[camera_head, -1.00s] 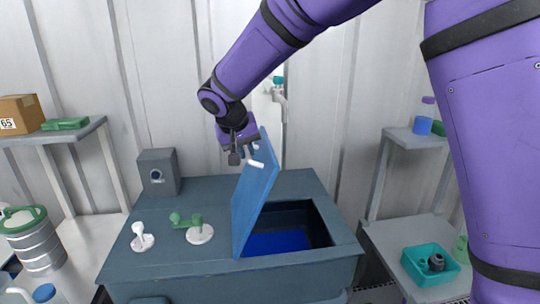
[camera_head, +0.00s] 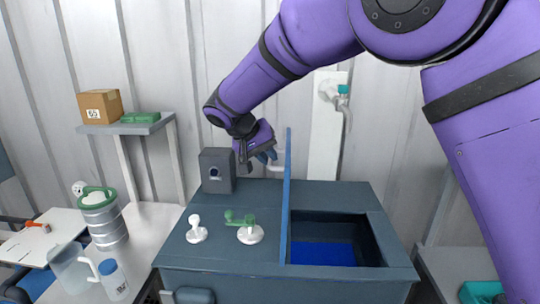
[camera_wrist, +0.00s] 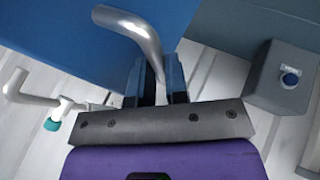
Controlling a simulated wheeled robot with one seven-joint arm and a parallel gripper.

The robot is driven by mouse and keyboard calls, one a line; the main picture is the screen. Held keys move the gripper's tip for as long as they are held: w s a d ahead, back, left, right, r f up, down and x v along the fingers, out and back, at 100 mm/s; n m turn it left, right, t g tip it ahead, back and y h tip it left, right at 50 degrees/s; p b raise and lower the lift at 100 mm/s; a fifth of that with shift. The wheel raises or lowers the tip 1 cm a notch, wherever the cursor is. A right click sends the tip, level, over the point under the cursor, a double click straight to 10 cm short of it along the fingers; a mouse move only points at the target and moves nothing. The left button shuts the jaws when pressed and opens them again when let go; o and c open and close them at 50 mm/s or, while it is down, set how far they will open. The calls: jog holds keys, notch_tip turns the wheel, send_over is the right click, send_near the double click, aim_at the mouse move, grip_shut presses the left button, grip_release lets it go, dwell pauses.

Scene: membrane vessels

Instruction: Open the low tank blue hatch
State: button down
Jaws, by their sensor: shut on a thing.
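The blue hatch (camera_head: 287,200) stands about upright, edge-on to the head camera, on the dark low tank (camera_head: 230,265). The square opening (camera_head: 328,241) to its right is uncovered and shows blue inside. My gripper (camera_head: 265,160) is on the left side of the hatch near its top. In the wrist view my gripper (camera_wrist: 155,90) is shut on the hatch's silver bent handle (camera_wrist: 135,30), and the blue hatch face (camera_wrist: 70,45) fills the upper left. The fingertips are partly hidden in the head view.
On the tank top left of the hatch are a green-handled valve (camera_head: 245,228), a white knob fitting (camera_head: 196,230) and a grey box (camera_head: 217,171). A wall tap (camera_head: 342,95) is behind. A shelf (camera_head: 125,126) and a metal canister (camera_head: 102,220) stand left.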

jog(key=shift+f, duration=0.1)
jog(key=c, duration=1.1)
grip_release()
jog(key=v, duration=1.1)
jog(key=shift+w, duration=0.1)
jog(key=shift+d, duration=0.15)
